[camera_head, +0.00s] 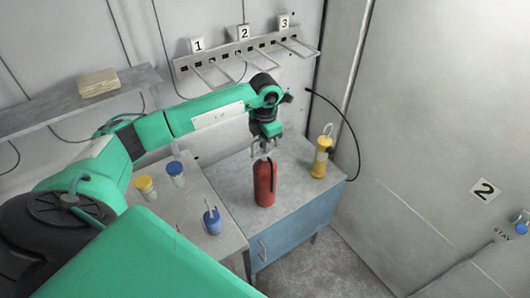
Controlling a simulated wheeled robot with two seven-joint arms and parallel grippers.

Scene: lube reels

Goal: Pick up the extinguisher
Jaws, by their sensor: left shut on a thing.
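A red fire extinguisher (265,185) stands upright over the grey top of the blue cabinet, near its front left. I cannot tell whether its base touches the top. My left gripper (263,150) comes down from above, with its fingers shut at the top of the extinguisher. The gripper partly hides the extinguisher's head. My green left arm reaches in from the left side. My right gripper is not in view.
A yellow container (321,160) with a handle stands to the right on the blue cabinet (295,232). A blue container (212,221) and two small jars stand on the left table. A numbered rack (245,60) hangs on the back wall; a shelf (40,115) is at left.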

